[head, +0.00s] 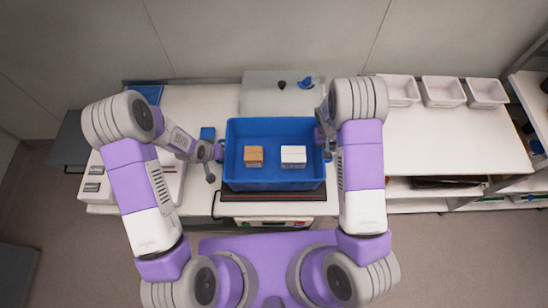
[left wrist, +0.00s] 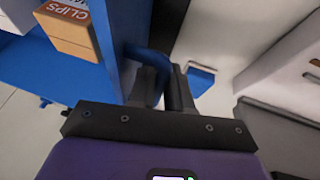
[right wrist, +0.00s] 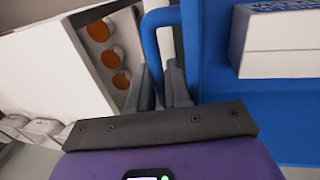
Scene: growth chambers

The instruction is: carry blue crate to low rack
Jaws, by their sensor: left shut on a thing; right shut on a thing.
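The blue crate (head: 275,185) is in the middle of the head view, in front of the bench, with a brown box (head: 253,156) and a white box (head: 293,156) inside. My left gripper (head: 219,152) is shut on the crate's left handle, a blue loop seen in the left wrist view (left wrist: 150,62). My right gripper (head: 324,142) is shut on the right handle, which shows in the right wrist view (right wrist: 150,45). The crate looks level. A dark flat surface shows just below its front edge; I cannot tell if they touch. I cannot make out the low rack for certain.
A white bench (head: 440,140) runs to the right, with white bins (head: 441,92) along its back and a shelf below. A shelving unit (head: 535,100) stands at the far right. A white device (head: 125,190) is on the left. Floor shows at the lower right.

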